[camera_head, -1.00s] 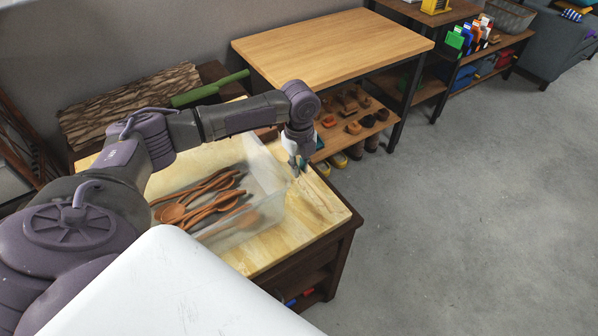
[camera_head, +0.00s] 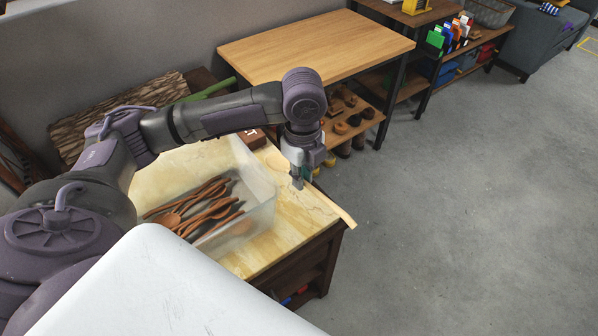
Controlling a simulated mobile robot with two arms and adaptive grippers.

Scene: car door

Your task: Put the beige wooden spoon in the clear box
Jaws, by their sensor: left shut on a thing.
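The beige wooden spoon (camera_head: 338,210) is a long pale stick slanting past my left gripper, its lower right end reaching beyond the table corner. My left gripper (camera_head: 297,185) points down and is shut on the spoon, to the right of the clear box. Part of the spoon is hidden behind the gripper. The clear box (camera_head: 262,212) stands on the light wooden tabletop and holds several brown wooden spoons and utensils (camera_head: 195,208). My right gripper is out of view.
The light tabletop (camera_head: 285,235) is bare to the right of the box. A dark brown box (camera_head: 251,138) sits behind the clear box. A second wooden table (camera_head: 315,45) with a shelf stands behind. Open grey floor (camera_head: 470,200) lies to the right.

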